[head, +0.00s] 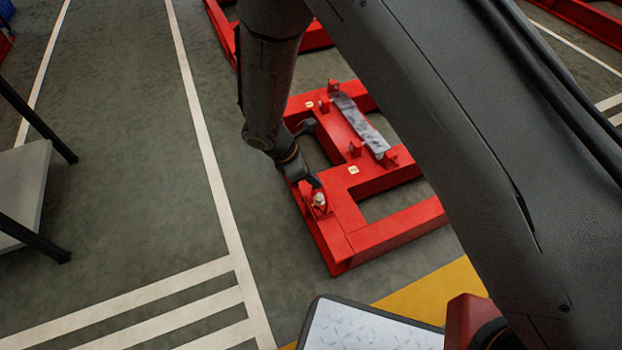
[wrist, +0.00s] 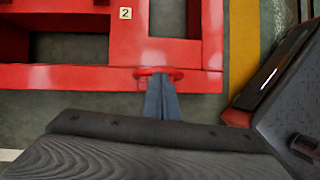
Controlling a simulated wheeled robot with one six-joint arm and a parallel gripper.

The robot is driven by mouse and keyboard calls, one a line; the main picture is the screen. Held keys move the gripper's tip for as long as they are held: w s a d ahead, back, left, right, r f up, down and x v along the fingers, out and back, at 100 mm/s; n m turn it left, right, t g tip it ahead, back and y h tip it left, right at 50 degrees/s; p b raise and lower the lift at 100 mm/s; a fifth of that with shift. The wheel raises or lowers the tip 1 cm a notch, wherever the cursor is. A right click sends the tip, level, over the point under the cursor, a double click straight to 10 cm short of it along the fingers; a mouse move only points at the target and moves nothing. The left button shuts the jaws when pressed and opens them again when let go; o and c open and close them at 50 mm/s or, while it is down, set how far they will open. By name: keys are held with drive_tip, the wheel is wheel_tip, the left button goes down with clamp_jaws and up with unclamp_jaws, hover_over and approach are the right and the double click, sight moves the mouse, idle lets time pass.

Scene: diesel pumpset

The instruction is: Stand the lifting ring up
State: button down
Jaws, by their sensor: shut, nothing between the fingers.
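The lifting ring appears to be the small red rounded piece (wrist: 158,73) at the fingertips in the wrist view, on the red frame's beam. Only part of it shows, and I cannot tell whether it lies flat or is tilted. In the head view a small red fitting with a pale part (head: 319,199) sits on the frame's near left corner, at the gripper's tip. My gripper (head: 315,183) points down there, its fingers together with nothing held. The shut fingers also show in the wrist view (wrist: 161,95); they overlap the red piece, and contact is unclear.
The red base frame (head: 395,233) lies on the floor with open gaps between its beams. A grey metal strip (head: 360,125) lies between red brackets on it. A numbered tag (wrist: 125,14) is on the frame. A grey table (head: 25,185) stands left; the floor between is clear.

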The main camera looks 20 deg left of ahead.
drive_tip(key=s+a+f+p+v, duration=0.1)
drive_tip(key=p+v, duration=0.4)
drive_tip(key=v, duration=0.8)
drive_tip(key=s+d+r+m+g+y, duration=0.1)
drive_tip(key=s+d+r+m, duration=0.1)
drive_tip(key=d+r+m, duration=0.5)
drive_tip(key=s+d+r+m+g+y, duration=0.1)
drive_tip(key=s+d+r+m, duration=0.2)
drive_tip(key=r, duration=0.6)
drive_tip(key=s+d+r+m+y, duration=0.3)
drive_tip(key=s+d+r+m, duration=0.4)
drive_tip(key=s+d+m, duration=0.3)
drive_tip(key=d+r+m+p, duration=0.5)
drive_tip(key=d+r+p, duration=1.5)
drive_tip(key=r+p, duration=0.4)
drive_tip(key=p, duration=0.2)
drive_tip(key=shift+w+d+r+g+h+p, duration=0.25)
drive_tip(key=shift+g+h+p, duration=0.05)
drive_tip(key=shift+p, duration=0.1)
